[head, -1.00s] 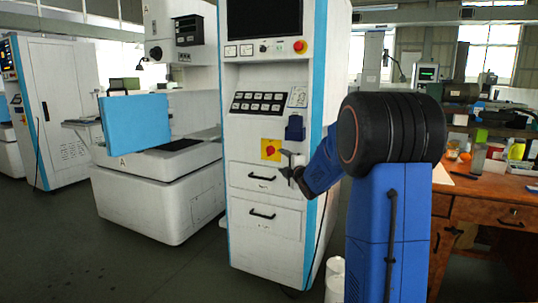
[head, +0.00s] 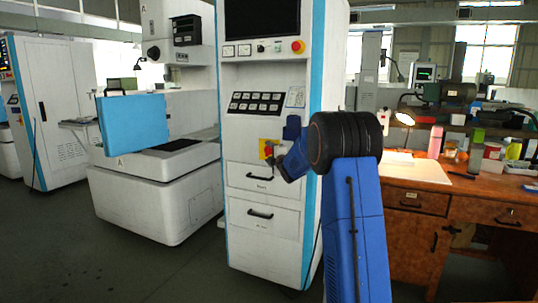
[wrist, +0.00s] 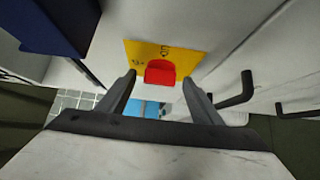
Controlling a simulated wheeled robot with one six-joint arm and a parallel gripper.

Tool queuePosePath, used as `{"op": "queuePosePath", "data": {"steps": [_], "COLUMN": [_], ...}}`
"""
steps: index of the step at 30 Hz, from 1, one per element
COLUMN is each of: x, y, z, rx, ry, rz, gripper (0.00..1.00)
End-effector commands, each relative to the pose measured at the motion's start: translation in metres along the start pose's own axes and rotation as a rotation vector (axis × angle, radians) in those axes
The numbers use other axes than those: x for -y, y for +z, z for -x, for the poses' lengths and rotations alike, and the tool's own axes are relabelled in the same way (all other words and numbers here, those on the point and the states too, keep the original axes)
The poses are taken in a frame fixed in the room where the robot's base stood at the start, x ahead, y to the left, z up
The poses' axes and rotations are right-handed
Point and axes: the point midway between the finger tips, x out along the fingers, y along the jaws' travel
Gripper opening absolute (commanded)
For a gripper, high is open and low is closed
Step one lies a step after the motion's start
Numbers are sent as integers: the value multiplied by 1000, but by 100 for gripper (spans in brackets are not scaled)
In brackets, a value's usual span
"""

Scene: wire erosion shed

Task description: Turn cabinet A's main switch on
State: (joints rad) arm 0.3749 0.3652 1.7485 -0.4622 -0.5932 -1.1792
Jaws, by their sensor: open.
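The main switch is a red knob (wrist: 160,72) on a yellow plate (wrist: 190,57). In the head view the yellow plate (head: 262,150) is on the white front of the cabinet (head: 236,140), above the drawers, and my gripper covers part of the switch. In the wrist view the plate has dark marks that I cannot read clearly. My gripper (wrist: 159,80) is open, with its fingertips on either side of the red knob. I cannot tell whether they touch it. In the head view my gripper (head: 277,160) is at the switch.
Black drawer handles (head: 257,190) stick out below the switch; one handle (wrist: 238,92) is close to the right finger in the wrist view. A dark blue box (head: 292,128) is mounted above right of the switch. A wooden desk (head: 405,200) stands to the right.

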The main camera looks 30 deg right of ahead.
Motion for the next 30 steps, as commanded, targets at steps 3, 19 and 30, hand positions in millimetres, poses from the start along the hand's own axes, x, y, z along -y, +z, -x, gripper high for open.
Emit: {"op": "queuePosePath", "data": {"steps": [3, 19, 30], "x": [0, 0, 4], "y": [0, 0, 0], "z": [-3, -2, -3], "rx": [0, 0, 0], "ry": [0, 1, 82], "rz": [0, -1, -85], "gripper": [59, 18, 18]}}
